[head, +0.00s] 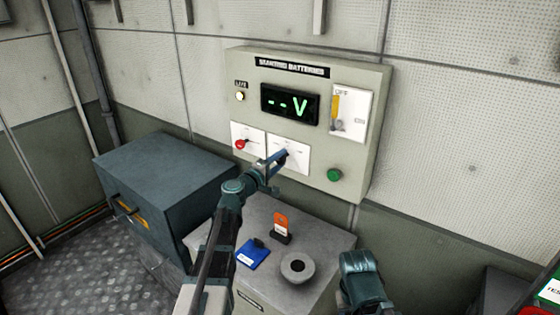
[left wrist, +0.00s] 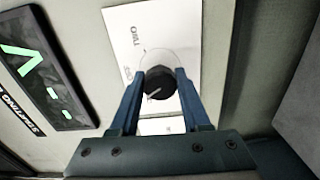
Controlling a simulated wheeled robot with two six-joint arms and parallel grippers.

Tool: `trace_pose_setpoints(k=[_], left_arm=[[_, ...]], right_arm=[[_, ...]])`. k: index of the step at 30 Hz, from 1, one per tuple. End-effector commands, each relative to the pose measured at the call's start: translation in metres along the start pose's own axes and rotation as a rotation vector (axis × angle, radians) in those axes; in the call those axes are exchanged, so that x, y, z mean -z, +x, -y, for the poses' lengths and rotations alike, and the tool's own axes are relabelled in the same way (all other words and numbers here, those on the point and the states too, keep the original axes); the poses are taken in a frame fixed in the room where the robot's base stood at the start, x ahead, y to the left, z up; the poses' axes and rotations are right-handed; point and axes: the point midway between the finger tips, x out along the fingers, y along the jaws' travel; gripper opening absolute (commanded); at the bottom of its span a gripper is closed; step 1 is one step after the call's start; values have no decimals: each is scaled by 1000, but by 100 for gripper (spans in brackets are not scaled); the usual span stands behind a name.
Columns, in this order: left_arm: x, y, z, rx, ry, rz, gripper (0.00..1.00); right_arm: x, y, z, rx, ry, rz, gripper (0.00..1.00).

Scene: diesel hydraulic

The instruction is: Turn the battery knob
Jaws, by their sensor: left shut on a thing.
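The battery knob is a round black knob (left wrist: 158,83) with a pale pointer line, on a white plate (head: 290,148) low on the battery panel. In the left wrist view the plate (left wrist: 160,30) carries the word "TWO" and other small marks. My left gripper (head: 277,160) reaches the plate from below. Its two blue fingers, also in the left wrist view (left wrist: 158,92), are shut on the knob, one on each side. In the head view the gripper mostly hides the knob. Of my right arm only a dark teal part shows at the bottom; its fingers are out of view.
The panel (head: 240,75) has a display (head: 290,104) reading "--V", a red knob (head: 240,144), a green button (head: 334,175) and an OFF/ON lever (head: 338,124). Below, a grey cabinet top (head: 320,240) bears a blue object (head: 253,254), an orange-black item (head: 281,227) and a grey ring (head: 297,267).

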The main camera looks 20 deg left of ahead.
Motion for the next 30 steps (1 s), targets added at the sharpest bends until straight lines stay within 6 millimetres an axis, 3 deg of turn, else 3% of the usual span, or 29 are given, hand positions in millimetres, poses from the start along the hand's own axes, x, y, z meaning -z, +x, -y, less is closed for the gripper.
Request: trace_pose_setpoints(k=[15,30], left_arm=[[0,-1,1,1,-390,-1,0],[0,-1,1,1,-513,-1,0]], right_arm=[[0,0,0,0,0,0,50],[0,0,0,0,0,0,50]])
